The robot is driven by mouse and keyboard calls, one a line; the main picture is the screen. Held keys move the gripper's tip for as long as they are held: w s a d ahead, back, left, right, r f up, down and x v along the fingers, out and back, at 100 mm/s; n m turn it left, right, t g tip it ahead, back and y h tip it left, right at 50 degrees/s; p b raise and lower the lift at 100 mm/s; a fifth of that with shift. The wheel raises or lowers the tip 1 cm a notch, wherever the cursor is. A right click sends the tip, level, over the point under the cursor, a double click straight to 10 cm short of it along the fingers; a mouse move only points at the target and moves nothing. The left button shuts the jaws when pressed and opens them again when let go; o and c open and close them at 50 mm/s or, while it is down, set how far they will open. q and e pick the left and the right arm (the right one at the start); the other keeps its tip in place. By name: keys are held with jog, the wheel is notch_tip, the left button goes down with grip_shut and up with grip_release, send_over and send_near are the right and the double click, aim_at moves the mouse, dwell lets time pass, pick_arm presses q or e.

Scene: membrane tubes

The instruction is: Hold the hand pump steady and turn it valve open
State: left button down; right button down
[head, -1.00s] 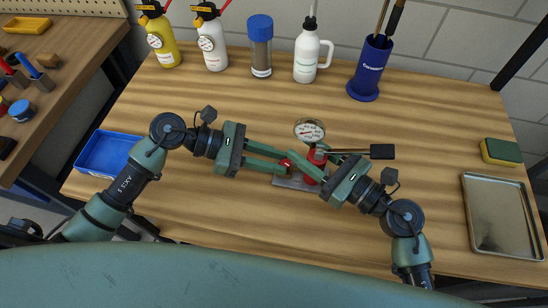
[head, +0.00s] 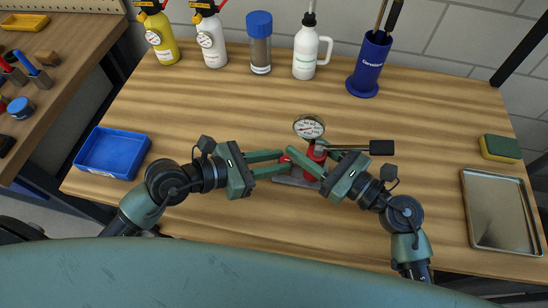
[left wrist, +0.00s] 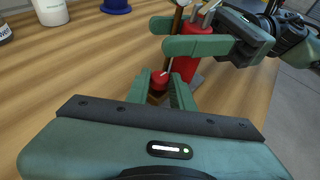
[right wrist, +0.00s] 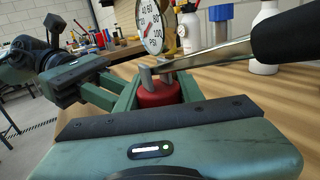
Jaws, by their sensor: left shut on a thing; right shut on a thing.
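The hand pump stands on the wooden table with a red body (head: 315,166), a grey base plate (head: 292,181), a round pressure gauge (head: 309,127) and a black-gripped lever handle (head: 382,148) pointing right. My right gripper (head: 305,160) is shut on the red pump body; its fingers flank the red cylinder (right wrist: 158,94) in the right wrist view. My left gripper (head: 283,161) is shut on the small red valve knob, which shows between its fingertips in the left wrist view (left wrist: 159,80). In the head view the fingers partly hide the knob.
A blue tray (head: 112,152) lies at the left, a metal tray (head: 500,210) and a sponge (head: 501,148) at the right. Bottles and a blue holder (head: 370,65) line the back. The table between them and the pump is clear.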

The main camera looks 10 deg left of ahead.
pick_arm(q)
jog(key=shift+f+n+y, duration=0.15)
jog(key=shift+n+y, duration=0.15)
jog(key=c, duration=1.2)
grip_release()
jog(key=v, duration=1)
jog(key=shift+s+a+f, duration=0.1)
jog(key=shift+s+a, duration=0.1)
jog(key=shift+s, duration=0.1)
jog(key=shift+v, duration=0.8)
pick_arm(e)
jog(key=c, duration=0.8)
grip_release()
